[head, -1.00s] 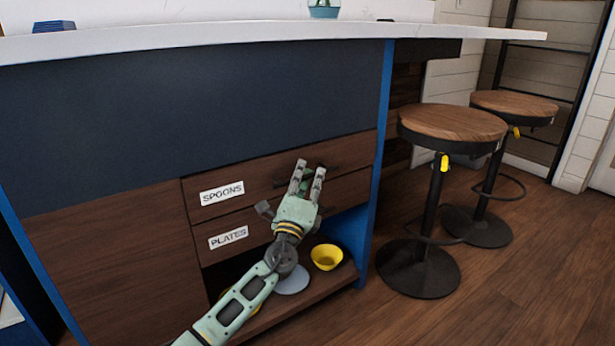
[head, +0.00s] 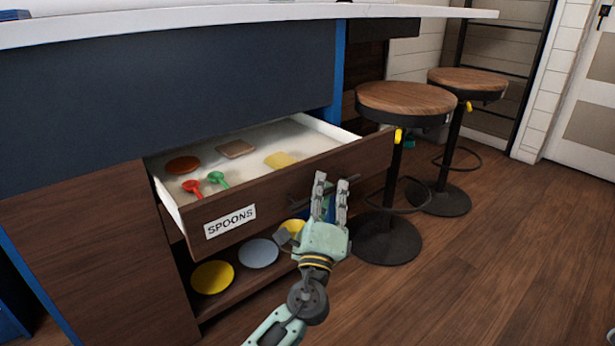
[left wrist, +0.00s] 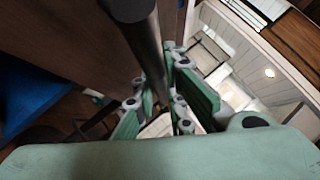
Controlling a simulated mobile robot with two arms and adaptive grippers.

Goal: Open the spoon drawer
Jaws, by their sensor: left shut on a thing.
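The spoon drawer (head: 275,190), with a dark wood front and a white "SPOONS" label (head: 230,221), stands pulled out from the island. Inside lie a red spoon (head: 192,188), a green spoon (head: 219,180), an orange-brown round thing (head: 183,165), a brown square (head: 236,149) and a yellow piece (head: 281,160). My left gripper (head: 331,186) is at the dark bar handle (head: 350,181) on the drawer front. In the left wrist view the handle (left wrist: 140,40) runs between the fingers of the left gripper (left wrist: 160,108), which is shut on it. My right gripper is not in view.
Below the drawer, an open shelf holds a yellow plate (head: 212,277), a grey-blue plate (head: 258,253) and a yellow bowl (head: 293,228). Two stools (head: 405,103) stand at the right. The wood floor (head: 500,260) at the front right is clear.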

